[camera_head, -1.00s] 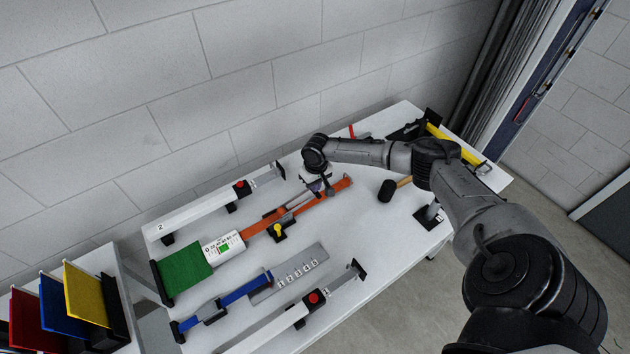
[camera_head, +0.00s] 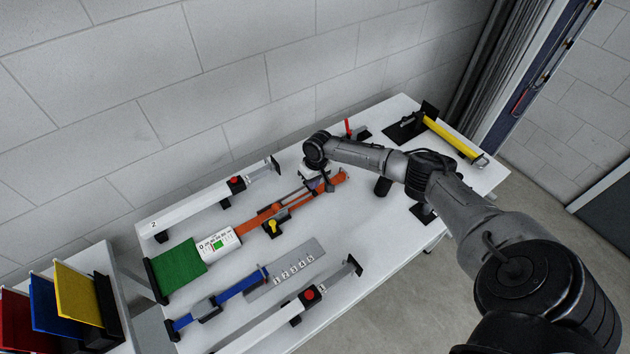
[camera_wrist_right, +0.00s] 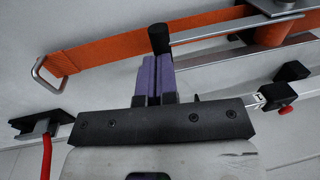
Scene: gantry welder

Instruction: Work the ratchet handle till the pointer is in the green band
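The orange strap ratchet (camera_head: 255,222) lies across the table's middle, with a green pad (camera_head: 178,268) at its left end. Its white gauge (camera_head: 229,238) has a green patch; the pointer is too small to read. The ratchet's metal handle (camera_wrist_right: 210,28) shows in the right wrist view with a black knob (camera_wrist_right: 158,38) at its end. My right gripper (camera_wrist_right: 157,62) has its purple fingers close together, tips at the knob; I see no clear gap between them. In the head view my right gripper (camera_head: 318,178) is over the strap's right part. My left gripper is not in view.
A grey unit with a red button (camera_head: 236,184) stands behind the strap, another (camera_head: 310,294) in front. A blue strap (camera_head: 240,287), a numbered plate (camera_head: 288,268), a red lever (camera_head: 348,128) and a yellow bar (camera_head: 452,137) are also on the table.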

